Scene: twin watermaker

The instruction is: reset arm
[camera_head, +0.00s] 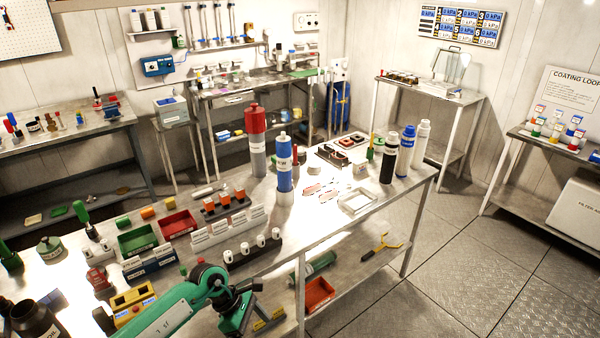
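My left arm, green with dark joints, comes in at the bottom left and bends over the near edge of the workbench (330,222). Its end, with my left gripper (243,312), points down in front of the bench edge, near the bottom of the picture. The fingers are too small and dark to tell whether they are open or shut. I see nothing clearly held. My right gripper is not in view.
A red-grey cylinder (256,140) and a blue-white cylinder (285,170) stand further back. The floor (450,280) at right is clear.

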